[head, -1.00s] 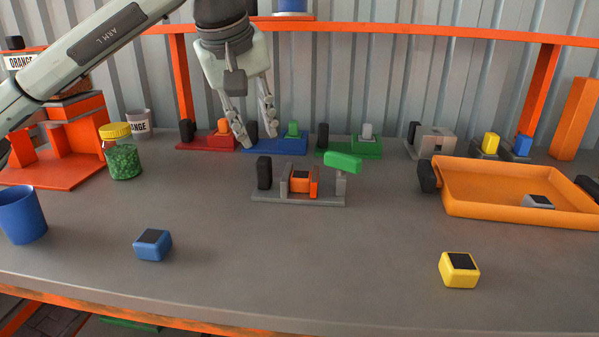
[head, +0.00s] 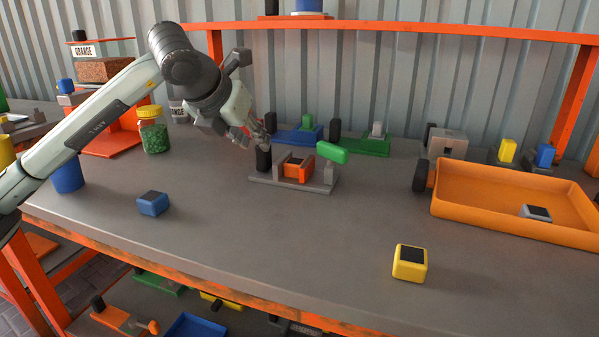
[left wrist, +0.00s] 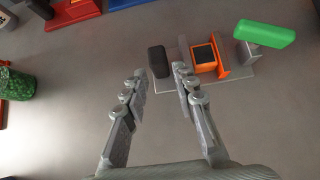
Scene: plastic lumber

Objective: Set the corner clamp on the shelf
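A grey clamp-like fixture (head: 325,178), which I take for the corner clamp, stands mid-table. It has an upright black handle (head: 263,160) at its left end, an orange block (head: 297,170) with a dark top between grey jaws, and a green bar (head: 332,152) at its right end. My left gripper (head: 257,138) is open and empty, just above the black handle. In the left wrist view, the handle (left wrist: 158,62) shows in the gap just beyond the open fingertips (left wrist: 160,76). My right gripper is not in view. An orange shelf (head: 420,29) runs along the back above the table.
Blue (head: 297,137) and green (head: 365,146) fixtures stand behind. An orange tray (head: 505,222) lies at right. A jar (head: 153,133) stands left. A blue block (head: 153,203) and a yellow block (head: 410,263) lie in front. The front middle of the table is clear.

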